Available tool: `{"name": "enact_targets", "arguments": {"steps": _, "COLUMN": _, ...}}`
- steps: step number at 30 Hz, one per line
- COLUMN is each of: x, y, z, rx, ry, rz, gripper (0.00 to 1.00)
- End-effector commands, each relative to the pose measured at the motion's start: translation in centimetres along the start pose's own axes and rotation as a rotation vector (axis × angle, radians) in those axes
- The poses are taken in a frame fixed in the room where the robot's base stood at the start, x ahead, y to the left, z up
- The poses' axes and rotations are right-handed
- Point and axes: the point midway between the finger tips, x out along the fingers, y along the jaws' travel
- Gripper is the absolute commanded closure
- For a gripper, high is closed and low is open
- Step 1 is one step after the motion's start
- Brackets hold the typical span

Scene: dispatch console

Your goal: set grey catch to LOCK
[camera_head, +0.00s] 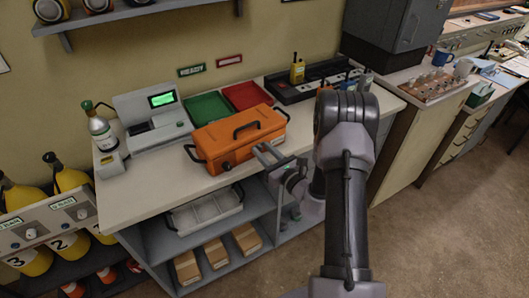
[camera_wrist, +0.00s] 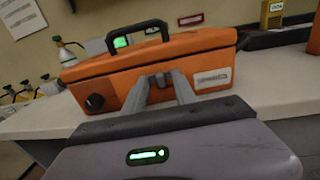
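An orange case (camera_head: 240,138) with black handles lies closed on the counter, and it fills the upper middle of the wrist view (camera_wrist: 235,42). Its front has a round black knob (camera_wrist: 94,103) at the left and a white label (camera_wrist: 213,78) at the right. My gripper (camera_head: 265,152) is at the right part of the case's front. Whether the fingertips touch the case is unclear.
Green (camera_head: 207,107) and red (camera_head: 246,95) trays stand behind the case. A grey machine with a green screen (camera_head: 161,99) and a gas bottle (camera_head: 100,131) are at the left. A black charger rack (camera_head: 290,93) is at the back right. The counter's front left is clear.

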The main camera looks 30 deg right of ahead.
Motion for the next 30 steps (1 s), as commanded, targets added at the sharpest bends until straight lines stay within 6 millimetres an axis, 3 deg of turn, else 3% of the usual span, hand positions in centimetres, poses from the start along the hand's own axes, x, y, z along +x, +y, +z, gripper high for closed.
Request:
{"name": "enact_targets", "arguments": {"steps": 5, "x": -0.03, "y": -0.02, "z": 0.01, "rx": 0.000, "ry": 0.000, "rz": 0.000, "gripper": 0.69}}
{"name": "enact_targets", "arguments": {"steps": 10, "x": -0.05, "y": -0.02, "z": 0.01, "rx": -0.001, "ry": 0.000, "rz": 0.000, "gripper": 1.00}}
{"name": "enact_targets", "arguments": {"steps": 30, "x": -0.08, "y": -0.01, "z": -0.03, "rx": -0.001, "ry": 0.001, "rz": 0.000, "gripper": 1.00}}
